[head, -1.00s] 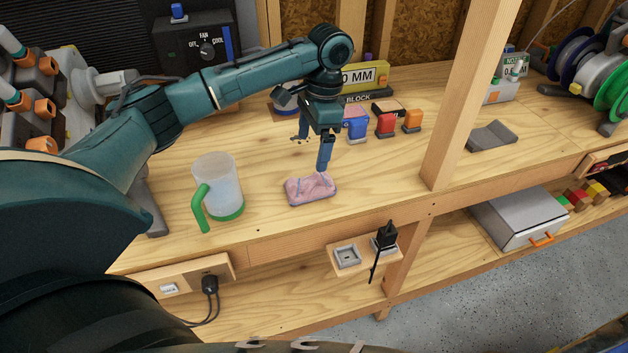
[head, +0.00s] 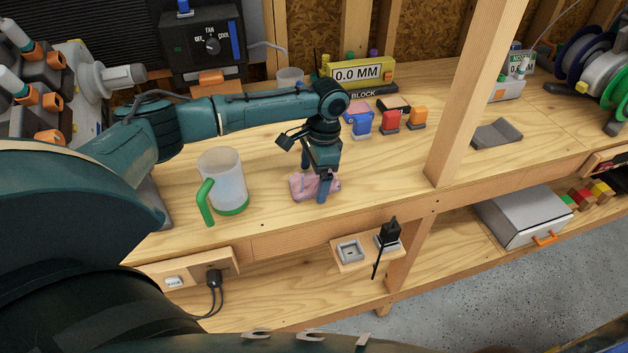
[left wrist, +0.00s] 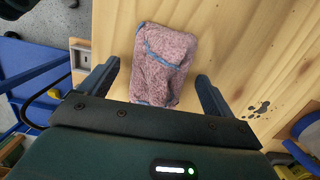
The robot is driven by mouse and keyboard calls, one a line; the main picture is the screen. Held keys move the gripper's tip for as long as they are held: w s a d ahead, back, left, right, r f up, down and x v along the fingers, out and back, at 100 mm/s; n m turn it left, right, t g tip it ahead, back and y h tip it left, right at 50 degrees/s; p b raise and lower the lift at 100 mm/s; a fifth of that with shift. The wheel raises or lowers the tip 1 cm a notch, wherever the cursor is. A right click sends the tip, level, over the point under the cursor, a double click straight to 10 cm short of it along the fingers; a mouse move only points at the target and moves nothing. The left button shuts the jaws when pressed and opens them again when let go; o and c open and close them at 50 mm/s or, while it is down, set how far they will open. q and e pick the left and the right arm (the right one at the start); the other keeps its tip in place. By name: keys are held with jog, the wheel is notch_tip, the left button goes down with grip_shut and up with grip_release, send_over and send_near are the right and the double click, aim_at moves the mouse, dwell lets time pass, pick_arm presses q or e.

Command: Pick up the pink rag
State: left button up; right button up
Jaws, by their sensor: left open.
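The pink rag (head: 302,186) is a folded bundle with blue edging, lying on the wooden bench near its front edge. It also shows in the left wrist view (left wrist: 163,60), at the upper middle. My left gripper (head: 315,190) points down over the rag and hides part of it in the head view. In the left wrist view its two fingers (left wrist: 155,85) are apart, one on each side of the rag. The gripper is open and holds nothing. My right gripper is not in view.
A clear jug with a green handle (head: 228,180) stands left of the rag. Blue, red and orange small blocks (head: 391,122) sit behind it to the right. A wooden post (head: 470,95) rises at the right. The bench between the rag and post is clear.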

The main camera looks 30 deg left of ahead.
pick_arm(q)
jog(key=shift+c, duration=0.4)
jog(key=c, duration=1)
notch_tip(320, 180, up, 10)
jog(key=shift+r, duration=0.1)
jog(key=o, duration=0.4)
jog(key=shift+c, duration=1.4)
jog(key=shift+w, duration=0.1)
